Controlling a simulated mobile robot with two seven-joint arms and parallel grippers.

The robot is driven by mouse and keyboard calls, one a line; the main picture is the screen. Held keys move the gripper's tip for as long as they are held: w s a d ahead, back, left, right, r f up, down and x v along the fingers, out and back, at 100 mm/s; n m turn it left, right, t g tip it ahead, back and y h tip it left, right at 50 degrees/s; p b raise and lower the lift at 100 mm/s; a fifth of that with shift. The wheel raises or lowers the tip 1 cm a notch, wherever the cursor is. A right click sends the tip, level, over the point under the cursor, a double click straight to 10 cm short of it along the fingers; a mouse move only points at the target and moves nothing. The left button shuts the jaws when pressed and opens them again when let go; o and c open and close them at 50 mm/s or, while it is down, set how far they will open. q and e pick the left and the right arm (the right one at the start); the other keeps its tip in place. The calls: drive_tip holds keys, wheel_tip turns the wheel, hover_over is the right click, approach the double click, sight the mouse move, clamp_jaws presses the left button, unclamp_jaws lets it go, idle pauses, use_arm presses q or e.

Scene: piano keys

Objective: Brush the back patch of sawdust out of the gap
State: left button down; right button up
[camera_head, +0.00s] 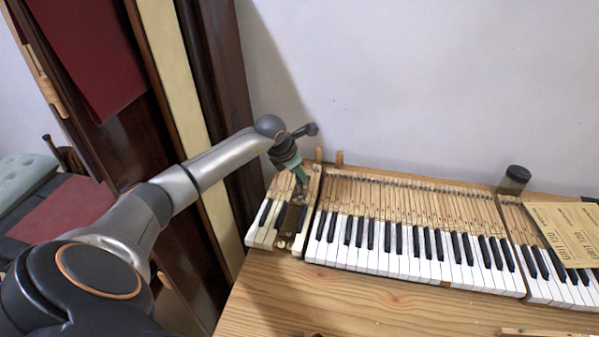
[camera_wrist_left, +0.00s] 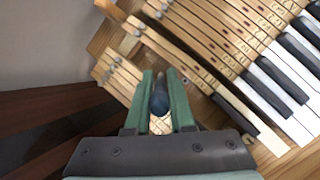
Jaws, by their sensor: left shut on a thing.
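My left gripper (camera_head: 300,180) points down over the back of the key section at the left end of the keyboard. In the left wrist view its two green fingers (camera_wrist_left: 161,78) are closed on a dark blue, rounded handle (camera_wrist_left: 160,97), which looks like the brush. Its bristles cannot be made out. The gap (camera_head: 309,218) runs between the short left group of keys (camera_head: 262,222) and the main keyboard (camera_head: 420,235). I cannot make out the back patch of sawdust; the gripper and tool cover part of that area. My right gripper is not in view.
A dark-lidded jar (camera_head: 514,180) stands behind the keyboard, and tan grit paper sheets (camera_head: 565,228) lie at the right. The wooden bench front (camera_head: 330,300) is mostly clear. A wall stands close behind.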

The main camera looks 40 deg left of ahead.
use_arm(q)
drive_tip(key=shift+f+b, duration=0.35)
drive_tip(key=shift+f, duration=0.1)
idle(0.7)
drive_tip(key=shift+w+a+b, duration=0.3)
drive_tip(key=shift+w+b, duration=0.1)
drive_tip(key=shift+w, duration=0.15)
drive_tip(key=shift+w+a+b, duration=0.25)
drive_tip(key=shift+w+b, duration=0.15)
drive_tip(key=shift+w, duration=0.1)
drive_tip(key=shift+w, duration=0.1)
drive_tip(key=shift+w+a+b, duration=0.55)
drive_tip(key=shift+w+b, duration=0.3)
drive_tip(key=shift+w, duration=0.05)
drive_tip(key=shift+s+d+p, duration=0.35)
drive_tip(key=shift+s+p, duration=0.15)
drive_tip(key=shift+s, duration=0.2)
drive_tip(key=shift+s+d+p, duration=0.4)
drive_tip(key=shift+s+p, duration=0.1)
drive_tip(key=shift+s, duration=0.15)
drive_tip(key=shift+s+d+p, duration=0.35)
drive_tip(key=shift+s+p, duration=0.15)
drive_tip(key=shift+s, duration=0.2)
